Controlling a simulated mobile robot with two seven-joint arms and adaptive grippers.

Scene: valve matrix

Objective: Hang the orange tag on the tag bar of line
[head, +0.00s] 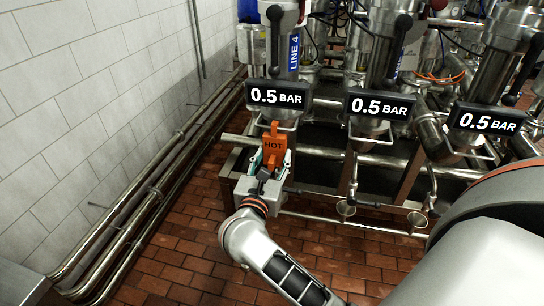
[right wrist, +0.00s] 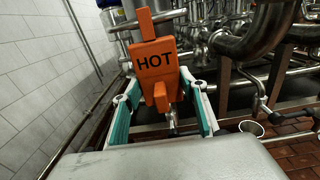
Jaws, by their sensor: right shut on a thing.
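The orange tag (head: 275,139), marked HOT, is upright in my right gripper (head: 270,164), just below the left 0.5 BAR display. In the right wrist view the tag (right wrist: 152,60) stands between the teal-padded fingers of the same gripper (right wrist: 163,108), which is shut on its lower part. The blue LINE 4 label (head: 293,52) is above that display, on the leftmost unit. A steel bar (head: 289,128) runs under this display, close to the tag's top. A metal bar (right wrist: 160,18) also shows behind the tag's top in the right wrist view. I cannot tell whether tag and bar touch. My left gripper is not in view.
Three 0.5 BAR displays (head: 380,105) stand in a row, with valves and pipes behind and below. Steel pipes (head: 150,200) run along the white tiled wall (head: 70,90) at left. The brick floor (head: 175,250) in front is clear.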

